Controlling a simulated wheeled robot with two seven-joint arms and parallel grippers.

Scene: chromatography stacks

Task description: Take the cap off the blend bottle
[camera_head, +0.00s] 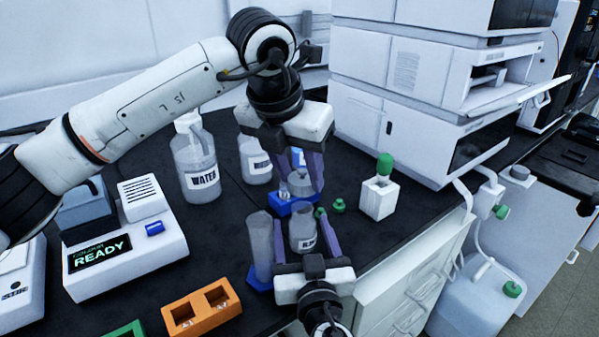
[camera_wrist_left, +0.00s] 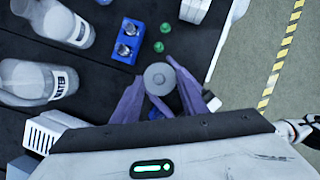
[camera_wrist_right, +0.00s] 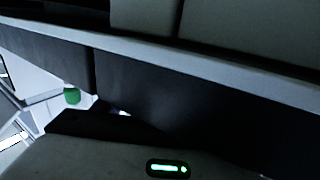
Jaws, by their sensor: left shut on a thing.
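The blend bottle (camera_head: 303,241), a small clear bottle with a partly covered label, is upright between the fingers of my right gripper (camera_head: 304,232). They close on its sides. My left gripper (camera_head: 307,182) is above it, fingers pointing down. It is shut on a grey round cap (camera_wrist_left: 160,78), which fills the space between the fingertips in the left wrist view; the cap shows as a small grey piece in the head view (camera_head: 299,183). The cap looks apart from the bottle, above its mouth. The right wrist view does not show the bottle.
A blue rack (camera_head: 292,207) with vials stands close behind the bottle, with green caps (camera_head: 338,205) beside it. A clear cylinder (camera_head: 259,243) stands just left of the bottle. The water bottle (camera_head: 197,160), colour reader (camera_head: 125,246) and orange rack (camera_head: 201,309) are left. The bench edge is right.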

